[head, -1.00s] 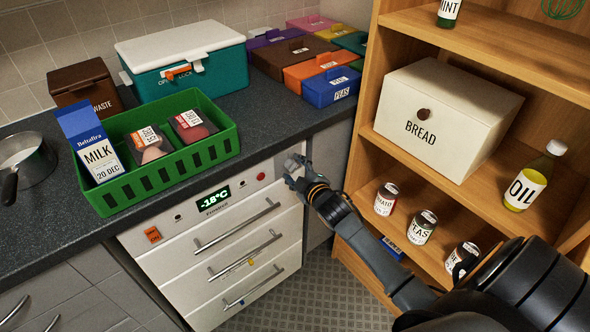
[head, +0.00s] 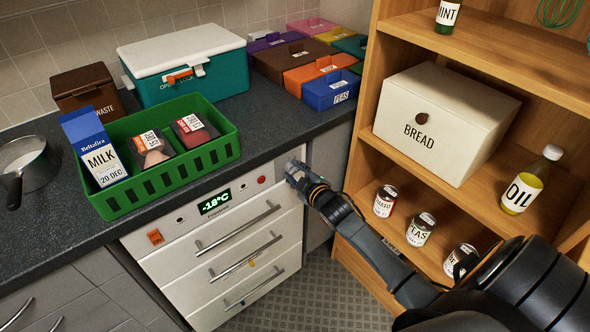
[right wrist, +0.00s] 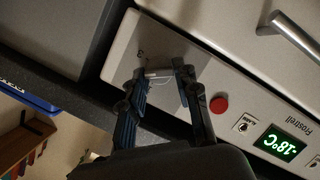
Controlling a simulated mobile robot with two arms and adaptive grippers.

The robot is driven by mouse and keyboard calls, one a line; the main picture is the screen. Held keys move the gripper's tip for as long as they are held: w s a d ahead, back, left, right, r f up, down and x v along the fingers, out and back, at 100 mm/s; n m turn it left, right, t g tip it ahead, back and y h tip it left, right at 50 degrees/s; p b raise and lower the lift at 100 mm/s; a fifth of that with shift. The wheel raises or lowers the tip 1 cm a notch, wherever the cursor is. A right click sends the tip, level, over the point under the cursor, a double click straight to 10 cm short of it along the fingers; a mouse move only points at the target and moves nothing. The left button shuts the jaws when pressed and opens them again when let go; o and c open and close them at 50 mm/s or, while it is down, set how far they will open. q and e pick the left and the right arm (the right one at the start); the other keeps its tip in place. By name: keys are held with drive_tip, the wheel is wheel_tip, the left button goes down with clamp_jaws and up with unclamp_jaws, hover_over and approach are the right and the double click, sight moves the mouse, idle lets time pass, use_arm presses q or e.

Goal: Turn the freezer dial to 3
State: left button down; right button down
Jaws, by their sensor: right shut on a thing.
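The white freezer (head: 160,262) stands under the dark counter, with a control panel above its drawers. Its display (head: 215,201) reads -18°C. The display also shows upside down in the right wrist view (right wrist: 282,143). My right gripper (head: 293,169) is at the right end of the panel. In the right wrist view my right gripper (right wrist: 162,72) has its two fingers on either side of the pale dial (right wrist: 158,73), shut on it. My left gripper is out of view.
A red button (right wrist: 219,105) sits close beside the gripper. A green crate (head: 165,180) with milk and packs stands on the counter above. The wooden shelf (head: 365,200) with cans and a bread box stands close to the right of my arm.

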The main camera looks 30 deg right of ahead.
drive_tip(key=shift+d+r+m+y+p, duration=0.1)
drive_tip(key=shift+r+m+y+p, duration=0.15)
drive_tip(key=shift+m+p, duration=0.3)
drive_tip(key=shift+d+r+m+y+p, duration=0.1)
drive_tip(key=shift+m+y+p, duration=0.15)
drive_tip(key=shift+m+p, duration=0.3)
drive_tip(key=shift+d+f+m+g+y+p, duration=0.1)
drive_tip(key=shift+m+g+y+p, duration=0.2)
drive_tip(key=shift+m+y+p, duration=0.4)
drive_tip(key=shift+f+m+b, duration=0.1)
drive_tip(key=shift+m+b, duration=0.25)
drive_tip(key=shift+m, duration=0.25)
drive_tip(key=shift+d+m+y+b, duration=0.1)
drive_tip(key=shift+m+y+b, duration=0.35)
drive_tip(key=shift+m, duration=0.35)
drive_tip(key=shift+w, duration=0.1)
drive_tip(key=c, duration=1)
unclamp_jaws()
drive_tip(key=v, duration=1.2)
